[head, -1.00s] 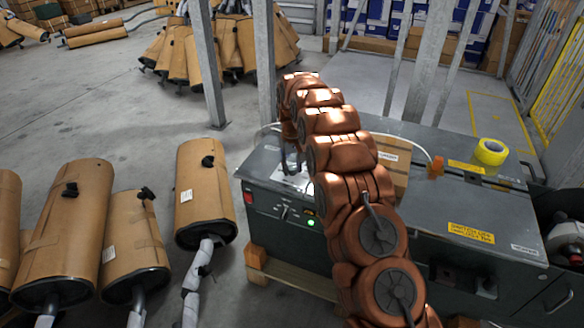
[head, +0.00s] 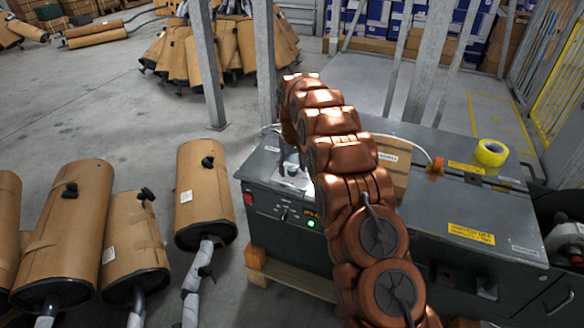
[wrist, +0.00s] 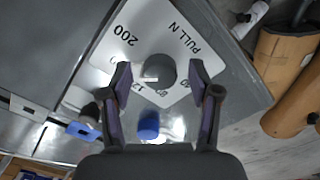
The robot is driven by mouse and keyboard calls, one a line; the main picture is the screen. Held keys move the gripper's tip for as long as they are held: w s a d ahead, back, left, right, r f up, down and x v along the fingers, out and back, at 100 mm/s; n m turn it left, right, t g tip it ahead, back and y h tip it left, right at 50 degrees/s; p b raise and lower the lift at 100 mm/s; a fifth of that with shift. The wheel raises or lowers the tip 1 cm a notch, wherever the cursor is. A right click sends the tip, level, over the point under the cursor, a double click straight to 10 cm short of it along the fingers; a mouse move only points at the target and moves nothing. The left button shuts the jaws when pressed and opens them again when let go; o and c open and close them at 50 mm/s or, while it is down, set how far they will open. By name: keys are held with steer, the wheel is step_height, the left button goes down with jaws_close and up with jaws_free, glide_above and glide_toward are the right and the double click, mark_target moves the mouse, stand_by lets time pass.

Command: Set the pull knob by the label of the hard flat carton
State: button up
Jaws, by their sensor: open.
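The dark round pull knob (wrist: 160,70) stands on a pale dial plate (wrist: 138,38) printed with "PULL N" and numbers such as 200. A white mark shows on the knob's lower left side. My gripper (wrist: 160,74) is open, with one finger on each side of the knob and a gap on both sides. In the head view the pale plate (head: 291,178) shows on the machine top, and my arm hides much of that area. A brown carton (head: 394,180) with a small white label (head: 388,157) is partly hidden behind my arm.
The grey machine (head: 450,205) has a yellow tape roll (head: 490,152) on top. A blue part (wrist: 148,125) lies near the knob. Wrapped mufflers (head: 205,190) stand left of the machine, and a steel post (head: 208,70) stands behind. Open floor lies at left.

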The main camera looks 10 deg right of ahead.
mark_target(292, 168)
steer(key=shift+r, duration=0.1)
step_height(292, 168, up, 12)
stand_by(0.6)
stand_by(0.4)
steer(key=s+r+p, duration=0.2)
steer(key=s+r, duration=0.3)
steer(key=s, duration=0.4)
steer(key=s+r+g+p, duration=0.1)
steer(key=s+r+p, duration=0.1)
steer(key=s+r, duration=0.45)
steer(key=s+r+p, duration=0.2)
steer(key=s+r, duration=0.2)
steer(key=s, duration=0.6)
steer(key=s+f+m+p, duration=0.1)
steer(key=s+p, duration=0.4)
steer(key=s, duration=2.3)
steer(key=shift+s+f+m+g, duration=0.15)
steer(key=shift+f+m+g, duration=0.25)
